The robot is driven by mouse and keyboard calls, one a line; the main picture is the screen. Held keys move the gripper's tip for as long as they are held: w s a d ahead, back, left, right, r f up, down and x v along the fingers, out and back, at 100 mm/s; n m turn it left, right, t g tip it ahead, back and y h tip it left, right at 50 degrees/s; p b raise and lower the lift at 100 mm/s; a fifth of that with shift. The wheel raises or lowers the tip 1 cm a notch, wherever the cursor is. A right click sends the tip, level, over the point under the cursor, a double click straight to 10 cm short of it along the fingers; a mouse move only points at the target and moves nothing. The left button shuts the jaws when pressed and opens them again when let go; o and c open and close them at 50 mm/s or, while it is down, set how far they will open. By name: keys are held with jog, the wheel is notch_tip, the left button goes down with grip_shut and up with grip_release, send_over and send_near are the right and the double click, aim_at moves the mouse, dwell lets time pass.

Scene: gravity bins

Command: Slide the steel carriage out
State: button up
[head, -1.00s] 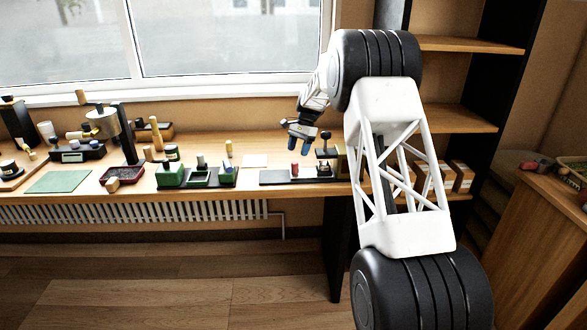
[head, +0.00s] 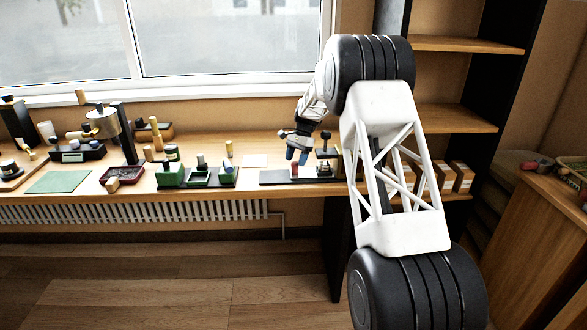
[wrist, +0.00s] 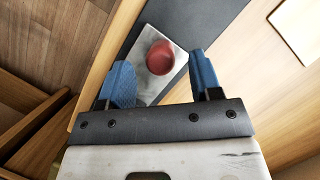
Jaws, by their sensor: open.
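The steel carriage (wrist: 150,86) is a pale metal plate with a round red knob (wrist: 160,57) on top, seen in the wrist view. It sits on a dark flat track (wrist: 203,20) near the table's front edge. In the head view the red knob (head: 295,170) stands upright at the right end of the dark track (head: 272,177). My gripper (head: 297,155) points down just above the knob, its blue fingers spread. In the wrist view my gripper (wrist: 159,60) is open, with the knob between the two fingers; I see no contact.
A black upright fixture (head: 325,150) stands close to the right of the knob. A pale flat sheet (head: 255,160) lies behind the track. The wooden front edge (wrist: 108,55) runs close to the left finger.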

jog(key=shift+x, duration=2)
